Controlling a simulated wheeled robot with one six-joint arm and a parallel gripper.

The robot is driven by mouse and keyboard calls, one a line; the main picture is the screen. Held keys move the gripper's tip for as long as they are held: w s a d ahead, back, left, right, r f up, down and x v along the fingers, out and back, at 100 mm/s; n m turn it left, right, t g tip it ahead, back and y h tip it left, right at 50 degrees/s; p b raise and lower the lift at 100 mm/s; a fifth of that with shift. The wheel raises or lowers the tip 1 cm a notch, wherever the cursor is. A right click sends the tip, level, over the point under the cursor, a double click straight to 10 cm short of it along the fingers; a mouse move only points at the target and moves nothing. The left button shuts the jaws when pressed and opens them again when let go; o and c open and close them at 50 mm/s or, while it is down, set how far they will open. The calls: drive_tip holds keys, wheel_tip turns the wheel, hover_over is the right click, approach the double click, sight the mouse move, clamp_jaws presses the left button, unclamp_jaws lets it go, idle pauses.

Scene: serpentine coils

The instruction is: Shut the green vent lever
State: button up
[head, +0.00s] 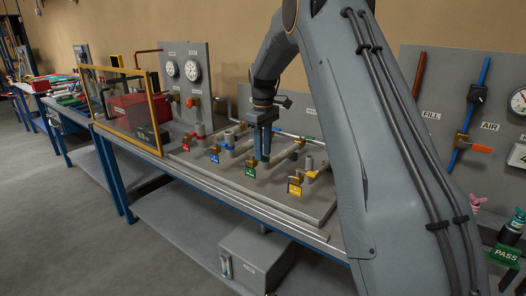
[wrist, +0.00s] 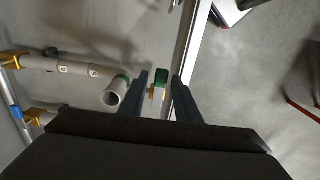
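The green vent valve is in the row of small brass valves on the bench board, with a green piece (head: 250,172) in front of it in the head view. In the wrist view the green piece (wrist: 162,77) shows with a bit of yellow brass below it; I cannot tell lever from tag. A white pipe end with a green band (wrist: 124,78) is just left of it. My gripper (head: 263,157) points down at this valve. In the wrist view my gripper (wrist: 159,80) is open, one finger on each side of the green piece, with gaps on both sides.
Red (head: 186,147), blue (head: 214,158) and yellow (head: 295,189) tagged valves stand in the same row. A yellow-framed clear panel (head: 128,143) stands left. Upright gauge and pipe panels are behind. The bench's front edge (wrist: 191,55) runs close to the right finger.

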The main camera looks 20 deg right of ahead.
drive_tip(key=shift+o, duration=0.2)
wheel_tip(320, 180, up, 8)
drive_tip(key=b, duration=0.2)
drive_tip(key=shift+f, duration=0.15)
idle(0.5)
drive_tip(key=s+a+f+m, duration=0.2)
drive_tip(key=s+f, duration=0.3)
drive_tip(key=s, duration=0.6)
drive_tip(key=s+a+f+m, duration=0.2)
drive_tip(key=s+f, duration=0.3)
drive_tip(key=s, duration=0.7)
drive_tip(key=s+a+f+m+t, duration=0.1)
drive_tip(key=s+a+f+m, duration=0.2)
drive_tip(key=s, duration=0.9)
wheel_tip(320, 180, down, 3)
drive_tip(key=shift+f, duration=0.1)
drive_tip(key=shift+c, duration=0.6)
